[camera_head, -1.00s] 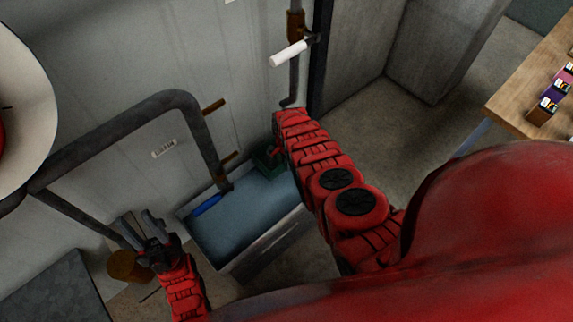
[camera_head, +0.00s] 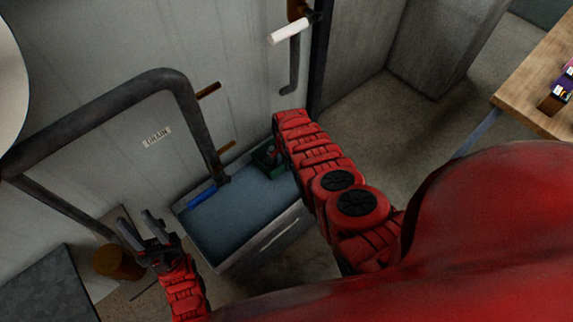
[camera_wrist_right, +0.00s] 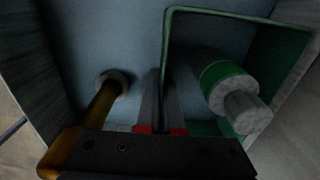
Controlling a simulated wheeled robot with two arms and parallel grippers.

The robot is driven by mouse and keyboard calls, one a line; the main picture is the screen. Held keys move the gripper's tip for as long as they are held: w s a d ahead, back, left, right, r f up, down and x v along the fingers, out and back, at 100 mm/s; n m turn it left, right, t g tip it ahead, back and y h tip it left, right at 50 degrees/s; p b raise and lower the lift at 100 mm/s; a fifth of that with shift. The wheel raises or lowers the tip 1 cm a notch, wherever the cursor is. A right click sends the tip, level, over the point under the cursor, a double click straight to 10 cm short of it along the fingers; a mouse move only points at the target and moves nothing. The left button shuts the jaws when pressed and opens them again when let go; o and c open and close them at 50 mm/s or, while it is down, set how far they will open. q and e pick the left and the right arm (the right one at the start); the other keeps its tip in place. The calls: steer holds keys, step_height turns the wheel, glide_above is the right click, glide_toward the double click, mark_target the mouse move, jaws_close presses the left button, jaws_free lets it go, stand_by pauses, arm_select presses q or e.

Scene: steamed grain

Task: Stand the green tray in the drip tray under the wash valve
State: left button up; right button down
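The green tray (camera_head: 268,160) is at the back right of the drip tray, a blue-floored basin with grey walls (camera_head: 262,245). My right gripper (camera_head: 279,158) is beside it, partly hidden by my forearm. In the right wrist view, its two fingers (camera_wrist_right: 163,102) are close together on either side of the green tray's wall (camera_wrist_right: 210,14). Whether the tray touches the basin floor I cannot tell. A pipe with a white handle (camera_head: 290,30) is above, its lower end (camera_head: 289,88) over the back right corner. My left gripper (camera_head: 138,230) is open and empty, left of the basin.
A dark bent pipe (camera_head: 185,90) comes down to the basin near a blue handle (camera_head: 202,196). In the right wrist view, a grey cylinder with a green band (camera_wrist_right: 228,82) and a brown pipe (camera_wrist_right: 98,108) flank the fingers. A wooden table (camera_head: 530,95) stands right.

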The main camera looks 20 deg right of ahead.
steer(key=shift+f+b, duration=0.55)
steer(key=c, duration=1)
jaws_free()
steer(key=shift+r, duration=0.1)
step_height(320, 180, up, 7)
steer(key=p, duration=0.4)
steer(key=shift+f+p, duration=0.2)
steer(key=shift+p, duration=0.2)
step_height(320, 180, up, 11)
steer(key=shift+f+p, duration=0.15)
steer(key=shift+p, duration=0.2)
steer(key=shift+s, duration=0.15)
